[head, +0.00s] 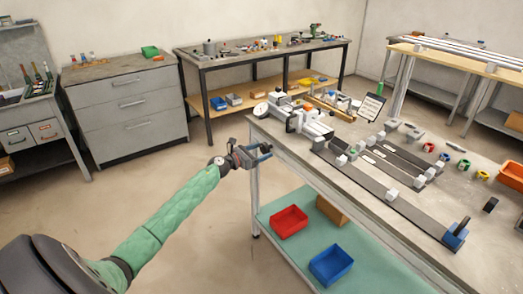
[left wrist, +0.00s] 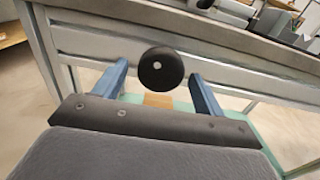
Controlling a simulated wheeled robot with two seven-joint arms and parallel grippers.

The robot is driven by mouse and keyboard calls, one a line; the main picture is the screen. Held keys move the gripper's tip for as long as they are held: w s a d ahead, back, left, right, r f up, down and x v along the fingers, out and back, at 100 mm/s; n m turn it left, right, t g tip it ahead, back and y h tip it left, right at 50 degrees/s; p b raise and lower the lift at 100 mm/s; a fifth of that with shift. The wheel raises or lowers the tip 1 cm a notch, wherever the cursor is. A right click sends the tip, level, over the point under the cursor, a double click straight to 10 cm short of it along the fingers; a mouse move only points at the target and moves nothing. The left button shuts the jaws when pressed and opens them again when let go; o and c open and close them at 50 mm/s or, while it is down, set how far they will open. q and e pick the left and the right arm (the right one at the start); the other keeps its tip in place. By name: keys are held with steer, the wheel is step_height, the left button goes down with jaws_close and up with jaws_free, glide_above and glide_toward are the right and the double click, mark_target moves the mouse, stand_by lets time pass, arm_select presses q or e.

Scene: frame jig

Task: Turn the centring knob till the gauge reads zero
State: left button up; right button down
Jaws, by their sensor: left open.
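A round black knob (left wrist: 161,68) with a white dot shows in the left wrist view, in front of the table's side. My left gripper (left wrist: 158,72) is open, with a blue finger on each side of the knob in the picture. I cannot tell whether the knob is between the fingertips or beyond them; no contact shows. In the head view my left gripper (head: 264,151) is at the table's near left corner, below the top, and I cannot make out the knob there. A white round gauge (head: 261,109) stands on that corner; its reading is too small to tell. My right gripper is out of view.
The worktable (head: 425,246) carries a dark jig with rails (head: 380,185) and several small blocks. Red (head: 289,221) and blue (head: 331,264) bins sit on its lower shelf. A tablet (head: 371,107) stands behind the jig. The floor left of the table is clear around my arm.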

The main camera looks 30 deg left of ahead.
arm_select(q)
steer(key=shift+w+d, duration=0.15)
steer(key=shift+w, duration=0.2)
steer(key=c, duration=0.9)
steer(key=shift+c, duration=0.2)
